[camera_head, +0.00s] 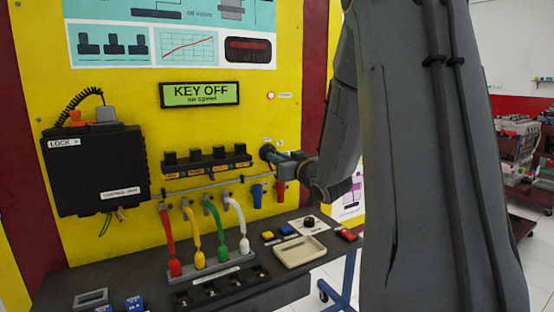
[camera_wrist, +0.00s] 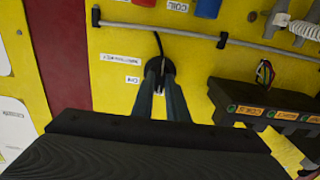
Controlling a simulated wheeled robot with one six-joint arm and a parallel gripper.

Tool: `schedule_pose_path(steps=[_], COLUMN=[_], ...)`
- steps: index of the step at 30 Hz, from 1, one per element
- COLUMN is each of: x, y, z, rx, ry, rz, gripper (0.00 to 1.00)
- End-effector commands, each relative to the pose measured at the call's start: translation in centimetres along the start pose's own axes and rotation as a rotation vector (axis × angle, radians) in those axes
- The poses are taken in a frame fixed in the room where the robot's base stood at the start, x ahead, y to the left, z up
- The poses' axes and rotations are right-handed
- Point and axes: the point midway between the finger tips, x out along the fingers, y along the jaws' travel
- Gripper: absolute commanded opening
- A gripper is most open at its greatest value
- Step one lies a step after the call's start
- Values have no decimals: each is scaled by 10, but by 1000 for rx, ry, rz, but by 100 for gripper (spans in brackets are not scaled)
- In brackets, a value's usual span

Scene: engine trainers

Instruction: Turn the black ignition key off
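The ignition switch shows as a round black disc in the wrist view (camera_wrist: 163,66), on the yellow panel, with a dark cable leading from it. In the head view its dark round face (camera_head: 267,152) is partly hidden behind my gripper (camera_head: 284,157). In the wrist view my gripper (camera_wrist: 160,82) reaches to the switch, with one bluish finger on each side of its centre and a narrow gap between them. The key itself is mostly hidden by the fingers, and I cannot tell whether they press on it. The display (camera_head: 199,94) reads "KEY OFF".
A grey rail (camera_wrist: 185,36) runs beside the switch. A row of black coil units (camera_head: 207,162) is to its left in the head view, and blue (camera_head: 257,195) and red (camera_head: 280,192) parts hang below. A dark bench (camera_head: 290,262) stands in front of the panel.

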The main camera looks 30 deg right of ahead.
Motion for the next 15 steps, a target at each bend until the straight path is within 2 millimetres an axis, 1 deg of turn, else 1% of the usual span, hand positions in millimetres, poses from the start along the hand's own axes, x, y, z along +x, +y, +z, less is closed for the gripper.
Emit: schedule_pose_path(steps=[1,2,3,11,15], x=[0,0,0,-1,-11], y=[0,0,0,0,1], z=[-1,-1,-1,0,1], rx=[-1,-1,0,1,1], ry=[2,1,1,-1,-1], rz=[-1,-1,0,0,1], gripper=[23,28,30,30,30])
